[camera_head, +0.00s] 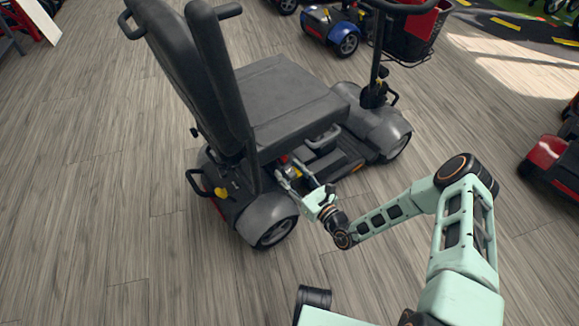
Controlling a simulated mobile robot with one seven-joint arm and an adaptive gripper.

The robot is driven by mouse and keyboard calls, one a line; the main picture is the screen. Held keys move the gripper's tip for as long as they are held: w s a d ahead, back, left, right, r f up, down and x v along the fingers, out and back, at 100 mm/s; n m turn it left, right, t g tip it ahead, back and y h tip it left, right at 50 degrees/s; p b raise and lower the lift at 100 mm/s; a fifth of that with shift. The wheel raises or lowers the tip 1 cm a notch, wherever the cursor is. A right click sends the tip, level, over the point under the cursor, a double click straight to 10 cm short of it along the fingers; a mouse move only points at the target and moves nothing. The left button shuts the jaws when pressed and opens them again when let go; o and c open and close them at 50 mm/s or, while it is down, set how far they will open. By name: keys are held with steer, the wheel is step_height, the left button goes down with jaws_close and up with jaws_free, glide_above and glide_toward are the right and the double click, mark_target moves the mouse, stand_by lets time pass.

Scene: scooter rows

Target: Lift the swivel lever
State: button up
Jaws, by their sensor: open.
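The grey mobility scooter (300,92) stands upright with its seat side towards me. The swivel lever cannot be picked out for certain. A small red part (284,158) shows under the seat's near edge, close to the fingertips, and may belong to it. My gripper (289,167) is open and reaches under the near side of the seat, beside the seat post area. Its fingers partly hide what lies between them, and I cannot tell whether they touch anything.
A grey looped armrest or handle (324,138) sits by the seat's near edge. The rear wheel (275,233) is just below my gripper. Other scooters stand at the back, and a red one (552,155) at the right. The wooden floor (110,190) at left is clear.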

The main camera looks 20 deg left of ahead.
steer(key=shift+a, duration=0.15)
jaws_close()
stand_by(0.4)
steer(key=shift+r, duration=0.1)
